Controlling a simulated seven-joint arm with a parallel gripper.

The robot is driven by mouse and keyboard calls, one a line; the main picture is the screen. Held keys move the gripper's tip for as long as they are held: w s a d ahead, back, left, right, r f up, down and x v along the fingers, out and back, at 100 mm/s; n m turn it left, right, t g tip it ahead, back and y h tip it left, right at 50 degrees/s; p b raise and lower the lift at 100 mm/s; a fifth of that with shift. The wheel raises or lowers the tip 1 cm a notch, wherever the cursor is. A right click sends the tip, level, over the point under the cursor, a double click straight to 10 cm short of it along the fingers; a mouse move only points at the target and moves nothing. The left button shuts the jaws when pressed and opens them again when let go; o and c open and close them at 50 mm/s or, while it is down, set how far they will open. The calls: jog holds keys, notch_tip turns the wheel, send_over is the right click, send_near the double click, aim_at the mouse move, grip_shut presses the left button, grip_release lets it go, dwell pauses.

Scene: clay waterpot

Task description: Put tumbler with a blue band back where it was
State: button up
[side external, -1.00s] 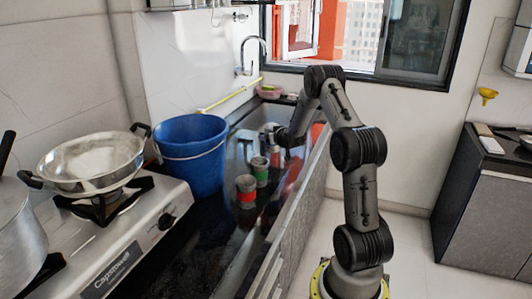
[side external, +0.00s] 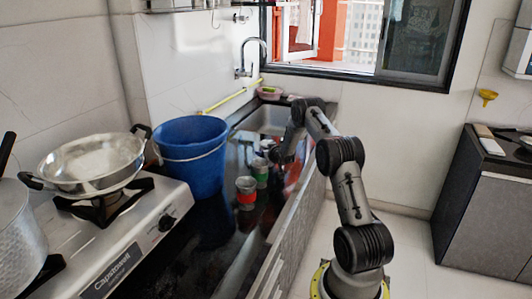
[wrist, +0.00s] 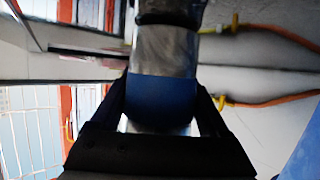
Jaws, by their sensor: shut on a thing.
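My gripper (wrist: 163,112) is shut on the tumbler with a blue band (wrist: 164,62). In the wrist view its grey metallic body and broad blue band sit between the two fingers. In the side view my gripper (side external: 277,152) is over the dark counter, just behind the green-banded tumbler (side external: 260,172). The held tumbler is small and mostly hidden there, and I cannot tell whether it touches the counter. The red-banded tumbler (side external: 246,193) stands upright nearer the camera.
A blue bucket (side external: 191,155) stands left of the tumblers. A stove (side external: 135,225) with a metal pan (side external: 92,163) is at the left. The sink (side external: 268,120) and a pink bowl (side external: 269,93) lie behind. Dark counter (side external: 215,235) is clear in front.

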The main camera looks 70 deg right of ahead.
jog(key=shift+f, duration=0.1)
jog(key=o, duration=1.2)
jog(key=shift+o, duration=0.2)
jog(key=shift+s+a+r, duration=0.45)
jog(key=shift+a+r, duration=0.1)
jog(key=shift+r, duration=0.1)
jog(key=shift+s+a+r, duration=0.45)
jog(key=shift+a+r, duration=0.05)
jog(key=shift+r, duration=0.1)
notch_tip(320, 180, up, 6)
